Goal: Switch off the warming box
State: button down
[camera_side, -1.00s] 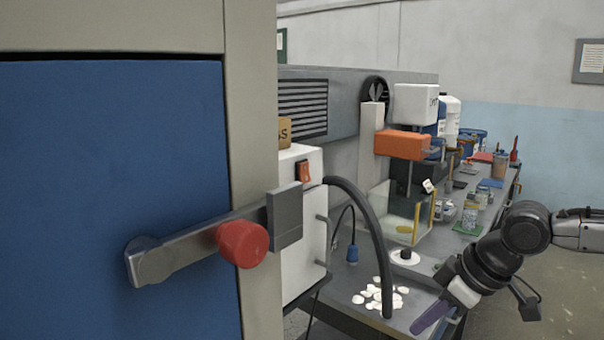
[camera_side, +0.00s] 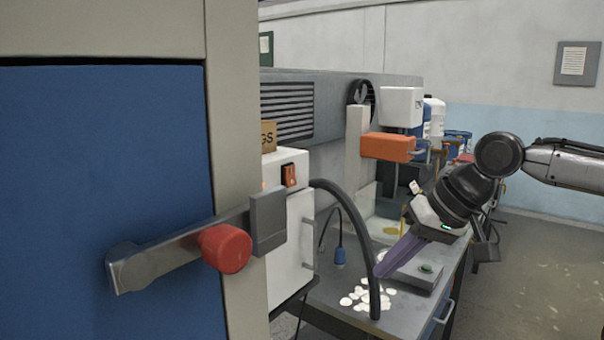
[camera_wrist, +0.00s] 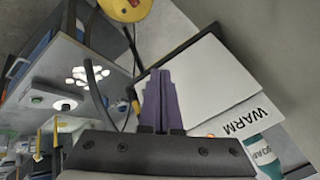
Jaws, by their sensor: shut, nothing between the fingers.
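The warming box (camera_side: 288,235) is a white box behind the large blue door in the side view. An orange-red rocker switch (camera_side: 289,175) sits on its upper front. In the wrist view, a white panel (camera_wrist: 205,80) lies ahead, with the label "WARM" (camera_wrist: 246,122) beside it; a small orange spot (camera_wrist: 211,135) shows near the label. My gripper (camera_side: 383,271) is shut and empty, its purple fingers pointing down and left, to the right of the box and below switch height. The fingers (camera_wrist: 158,78) also show in the wrist view, overlapping the panel's edge.
A black hose (camera_side: 359,220) arches between the box and my gripper. A metal lever with a red knob (camera_side: 226,248) juts out at the front. White shells (camera_side: 365,298) and a plate with a green button (camera_side: 427,268) are on the bench. An orange-headed stand (camera_side: 388,147) is behind.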

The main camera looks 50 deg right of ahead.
jog(key=w+d+r+m+t, duration=0.1)
jog(key=w+d+r+m, duration=0.3)
jog(key=r, duration=0.4)
jog(key=w+d+r+m+t, duration=0.1)
jog(key=w+d+r+m, duration=0.4)
jog(key=w+r, duration=0.3)
jog(key=shift+w+d+m+h, duration=0.2)
jog(key=shift+w+m+h, duration=0.2)
jog(key=shift+w+m, duration=0.15)
send_near(292, 184)
notch_tip(292, 184, down, 4)
jog(key=shift+w+f, duration=0.1)
jog(key=shift+w, duration=1.95)
